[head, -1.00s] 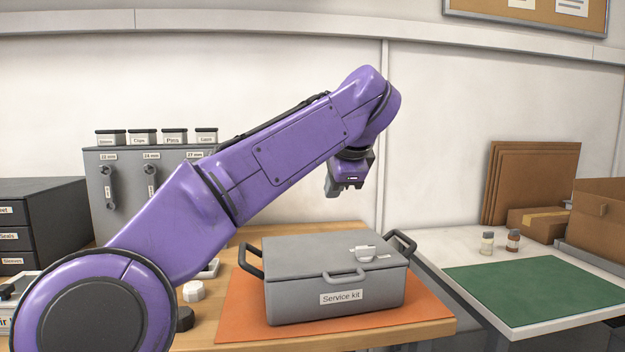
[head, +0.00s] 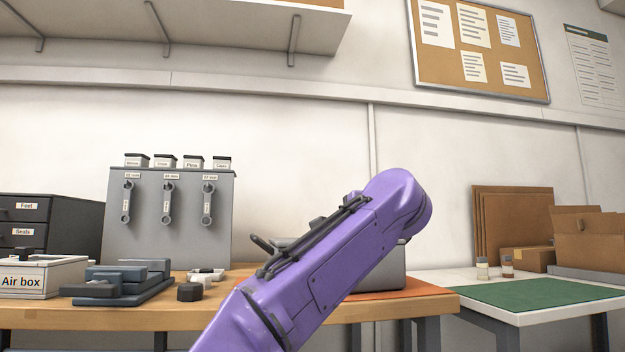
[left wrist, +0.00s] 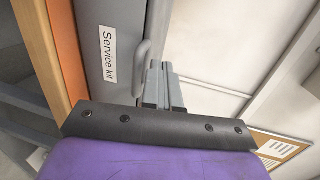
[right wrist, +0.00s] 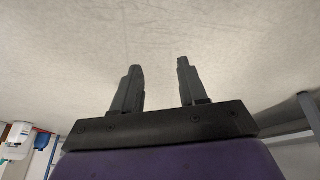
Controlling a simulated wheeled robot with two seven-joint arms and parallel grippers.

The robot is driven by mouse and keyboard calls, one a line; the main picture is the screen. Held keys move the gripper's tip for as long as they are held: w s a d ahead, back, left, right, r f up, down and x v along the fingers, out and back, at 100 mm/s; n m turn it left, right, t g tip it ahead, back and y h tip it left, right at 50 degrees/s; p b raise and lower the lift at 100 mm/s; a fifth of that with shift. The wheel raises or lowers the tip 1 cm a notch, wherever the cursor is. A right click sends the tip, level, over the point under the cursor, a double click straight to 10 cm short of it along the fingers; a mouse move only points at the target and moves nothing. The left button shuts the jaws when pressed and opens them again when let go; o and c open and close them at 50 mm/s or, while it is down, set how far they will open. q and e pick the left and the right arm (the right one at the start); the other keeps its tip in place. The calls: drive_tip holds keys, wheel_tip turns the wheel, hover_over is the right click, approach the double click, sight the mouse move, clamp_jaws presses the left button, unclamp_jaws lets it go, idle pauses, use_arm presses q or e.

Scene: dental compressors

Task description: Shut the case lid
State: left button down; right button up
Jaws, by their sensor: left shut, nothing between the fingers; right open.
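The grey service kit case (head: 390,270) stands on an orange mat (head: 425,288) on the wooden table. In the head view my left arm crosses in front of it and hides most of the case, its latch and my left gripper. The little that shows of the lid (head: 288,242) looks down. In the left wrist view the labelled case front (left wrist: 95,60) and a front handle (left wrist: 146,62) are close by. My left gripper (left wrist: 161,66) is shut and empty beside that handle; contact cannot be told. My right gripper (right wrist: 160,64) is open and empty, facing a plain pale surface.
Left on the table are the Air box (head: 40,278), a dark blue-grey stacked fixture (head: 120,282), a dark knob (head: 189,292) and a grey rack (head: 170,245) with wrenches. A white table (head: 450,276) with a green mat (head: 535,293) stands right.

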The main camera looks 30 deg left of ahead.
use_arm(q)
drive_tip(key=shift+d+f+b, duration=0.15)
drive_tip(key=shift+f+b, duration=0.65)
drive_tip(key=shift+b, duration=0.25)
use_arm(e)
drive_tip(key=shift+s+a+f+n+g+y, duration=0.1)
drive_tip(key=shift+s+f+n+g+y, duration=0.25)
drive_tip(key=shift+s+f+n+g, duration=0.45)
drive_tip(key=shift+s+a+f+n+g+y, duration=0.1)
drive_tip(key=shift+s+f+n+g+y, duration=0.35)
drive_tip(key=shift+s+f, duration=0.4)
drive_tip(key=shift+s+r, duration=0.1)
drive_tip(key=shift+r, duration=0.05)
